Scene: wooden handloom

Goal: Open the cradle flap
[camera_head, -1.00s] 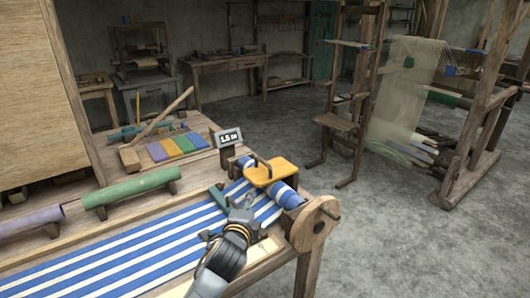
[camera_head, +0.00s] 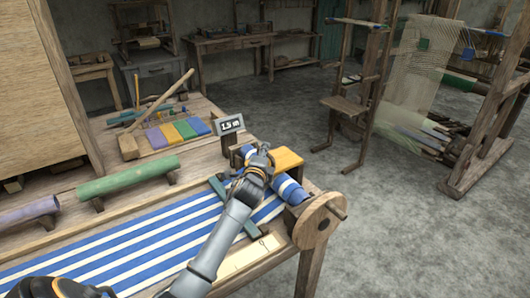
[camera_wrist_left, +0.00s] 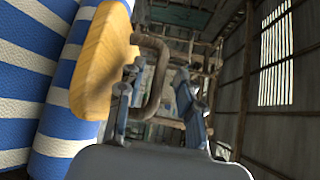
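The cradle flap (camera_head: 288,158) is a yellow-orange wooden plate on top of the blue-and-white striped cloth roll (camera_head: 290,188) at the table's right end. It looks closed over the roll. In the left wrist view the flap (camera_wrist_left: 103,62) stands at the left with its brown curved handle (camera_wrist_left: 158,75). My left gripper (camera_head: 263,152) is at the flap and hides the handle in the head view. In the left wrist view its fingers (camera_wrist_left: 158,105) are apart, with the handle's loop between them; contact cannot be told. My right gripper is not in view.
A round wooden wheel with a peg (camera_head: 318,220) stands at the roll's near end. A small "1.5 m" sign (camera_head: 230,124) stands behind the roll. A green roll (camera_head: 128,177) and coloured swatches (camera_head: 178,133) lie at left. A loom stands beyond, over open floor.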

